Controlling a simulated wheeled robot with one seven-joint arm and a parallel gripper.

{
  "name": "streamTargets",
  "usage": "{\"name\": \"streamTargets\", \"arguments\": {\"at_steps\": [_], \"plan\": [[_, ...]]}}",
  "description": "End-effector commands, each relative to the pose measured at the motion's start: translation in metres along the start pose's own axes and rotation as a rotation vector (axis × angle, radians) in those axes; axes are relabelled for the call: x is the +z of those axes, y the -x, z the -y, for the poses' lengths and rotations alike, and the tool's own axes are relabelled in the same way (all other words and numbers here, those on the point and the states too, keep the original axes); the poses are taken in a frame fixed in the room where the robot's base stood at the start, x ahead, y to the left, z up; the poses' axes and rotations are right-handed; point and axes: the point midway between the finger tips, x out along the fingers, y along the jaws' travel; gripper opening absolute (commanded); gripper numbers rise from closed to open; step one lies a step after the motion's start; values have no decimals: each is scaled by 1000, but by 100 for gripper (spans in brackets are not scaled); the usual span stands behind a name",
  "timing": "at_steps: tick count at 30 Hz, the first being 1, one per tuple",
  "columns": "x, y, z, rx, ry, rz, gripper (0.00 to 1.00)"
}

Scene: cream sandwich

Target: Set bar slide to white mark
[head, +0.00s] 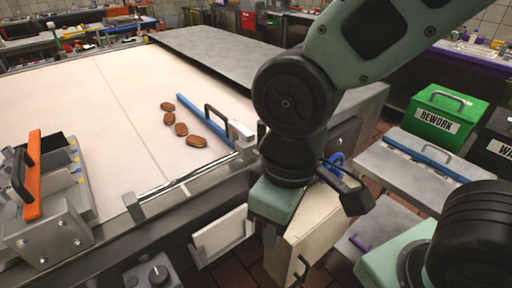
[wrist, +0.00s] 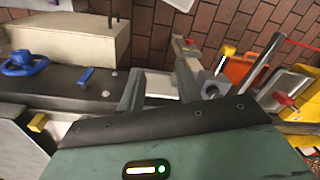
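A blue bar (head: 194,103) lies over the right edge of the pale belt (head: 120,105). A black handle (head: 215,122) and a pale end block (head: 241,132) are at its near end. A metal rail (head: 185,182) runs along the belt's front edge, left of the block. I cannot make out a white mark on it for certain. My gripper (wrist: 159,80) shows in the wrist view with its two grey fingers apart and nothing seen between them.
Several brown biscuits (head: 181,129) lie on the belt left of the bar. An orange-handled unit (head: 33,175) stands at the left. A blue handwheel (head: 335,160) is beside my wrist and also in the wrist view (wrist: 24,63). A green REWORK bin (head: 446,112) stands at the right.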

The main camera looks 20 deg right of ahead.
Motion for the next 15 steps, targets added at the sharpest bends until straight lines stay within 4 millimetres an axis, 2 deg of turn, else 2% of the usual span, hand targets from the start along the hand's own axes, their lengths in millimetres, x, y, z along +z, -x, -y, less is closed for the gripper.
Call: {"name": "streamTargets", "arguments": {"at_steps": [6, 7, 9, 11, 15], "plan": [[0, 0, 0, 0, 0, 0, 34], [0, 0, 0, 0, 0, 0, 41], [-2, 4, -1, -1, -2, 0, 41], [-8, 12, -4, -3, -8, 0, 41], [-35, 50, -22, -10, -41, 2, 41]]}}
